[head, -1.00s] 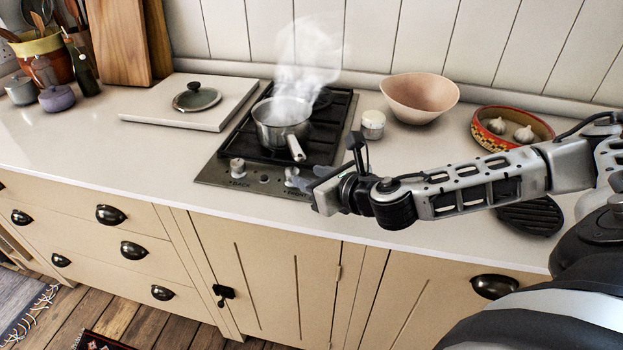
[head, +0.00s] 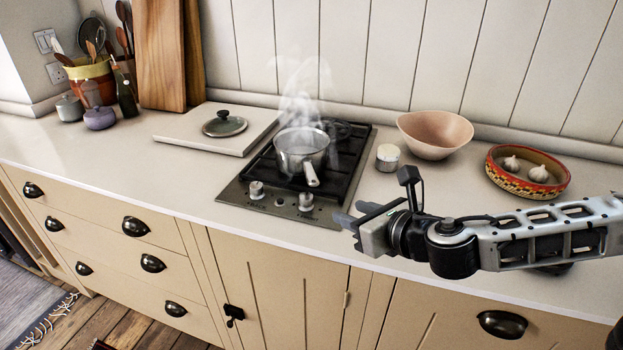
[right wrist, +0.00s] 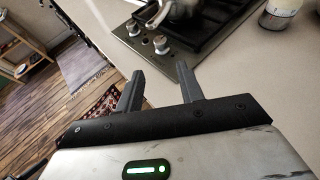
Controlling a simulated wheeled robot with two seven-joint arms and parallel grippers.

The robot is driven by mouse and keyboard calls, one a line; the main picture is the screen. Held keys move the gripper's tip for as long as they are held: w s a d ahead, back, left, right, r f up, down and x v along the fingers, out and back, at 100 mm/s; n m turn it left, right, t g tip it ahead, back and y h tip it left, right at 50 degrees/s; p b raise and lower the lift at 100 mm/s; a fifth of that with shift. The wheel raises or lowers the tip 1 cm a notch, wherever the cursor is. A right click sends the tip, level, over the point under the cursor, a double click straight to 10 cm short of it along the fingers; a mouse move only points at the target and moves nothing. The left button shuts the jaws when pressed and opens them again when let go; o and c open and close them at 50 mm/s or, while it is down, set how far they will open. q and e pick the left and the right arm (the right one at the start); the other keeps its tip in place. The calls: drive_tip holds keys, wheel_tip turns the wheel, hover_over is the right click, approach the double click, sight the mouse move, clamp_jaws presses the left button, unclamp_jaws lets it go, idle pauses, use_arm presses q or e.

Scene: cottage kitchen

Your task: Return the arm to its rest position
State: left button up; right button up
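My right gripper (head: 350,219) is over the counter's front edge, just right of the hob's front corner in the head view. In the right wrist view its two fingers (right wrist: 160,92) stand apart with nothing between them. The right arm reaches in from the right edge of the head view. My left gripper is in neither view. A steaming saucepan (head: 299,150) stands on the black hob (head: 343,165), with its handle pointing to the front. The hob's knobs (head: 257,190) also show in the right wrist view (right wrist: 161,44).
A lid (head: 224,124) lies on a white board (head: 180,136) left of the hob. A small jar (head: 387,157), a pink bowl (head: 434,137) and a patterned dish (head: 527,180) with garlic stand to the right. Cabinets (head: 275,285) stand below.

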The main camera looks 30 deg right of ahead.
drive_tip(key=s+a+f+m+g+y, duration=0.1)
drive_tip(key=s+a+f+m+y, duration=0.1)
drive_tip(key=a+f+m, duration=0.45)
drive_tip(key=s+a+f+m+g+y, duration=0.15)
drive_tip(key=a+f+m, duration=0.25)
drive_tip(key=a+m, duration=0.4)
drive_tip(key=s+f+m+h, duration=0.1)
drive_tip(key=s+f+m, duration=0.4)
drive_tip(key=m, duration=0.5)
drive_tip(key=s+d+f+m+h, duration=0.1)
drive_tip(key=s+f+m, duration=0.5)
drive_tip(key=f+m, duration=0.2)
drive_tip(key=shift+f+m+g, duration=0.3)
drive_tip(key=shift+m+g, duration=0.15)
drive_tip(key=shift+m, duration=0.8)
drive_tip(key=shift+h, duration=0.25)
